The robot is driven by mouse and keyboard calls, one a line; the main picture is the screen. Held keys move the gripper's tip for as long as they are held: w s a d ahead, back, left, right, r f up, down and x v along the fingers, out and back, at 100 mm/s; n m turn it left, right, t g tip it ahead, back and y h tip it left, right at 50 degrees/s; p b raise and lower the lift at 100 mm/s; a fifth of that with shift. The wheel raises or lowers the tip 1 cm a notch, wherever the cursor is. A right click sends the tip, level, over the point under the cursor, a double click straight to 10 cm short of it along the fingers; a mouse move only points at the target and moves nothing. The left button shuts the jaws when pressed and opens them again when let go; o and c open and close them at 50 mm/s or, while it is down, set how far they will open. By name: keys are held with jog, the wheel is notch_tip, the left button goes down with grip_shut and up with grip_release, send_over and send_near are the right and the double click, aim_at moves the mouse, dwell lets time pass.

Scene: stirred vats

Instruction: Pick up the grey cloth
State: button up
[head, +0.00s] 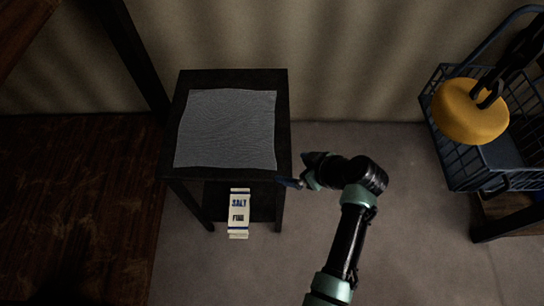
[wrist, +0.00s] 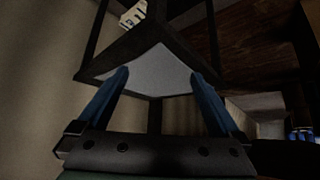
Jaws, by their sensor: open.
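The grey cloth (head: 227,130) lies flat and spread out on top of a small dark table (head: 233,79). It covers most of the tabletop. In the wrist view the pale cloth (wrist: 150,70) shows beyond my fingers, framed by the table's dark edge. My gripper (head: 290,183) is at the table's front right corner in the head view, apart from the cloth. In the wrist view my gripper (wrist: 160,82) has its two blue fingers wide apart with nothing between them.
A curtain-like wall (head: 350,60) is behind.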

aim_at(271, 165)
jog(key=b+x, duration=0.6)
jog(key=x, duration=0.2)
jog(key=shift+s+d+f+b, duration=0.1)
jog(key=shift+f+b, duration=0.05)
jog(key=shift+b, duration=0.25)
jog(key=shift+b+x, duration=0.85)
jog(key=shift+x, duration=0.1)
grip_shut()
dwell(0.4)
notch_tip(271, 165, up, 12)
jog(key=p, duration=1)
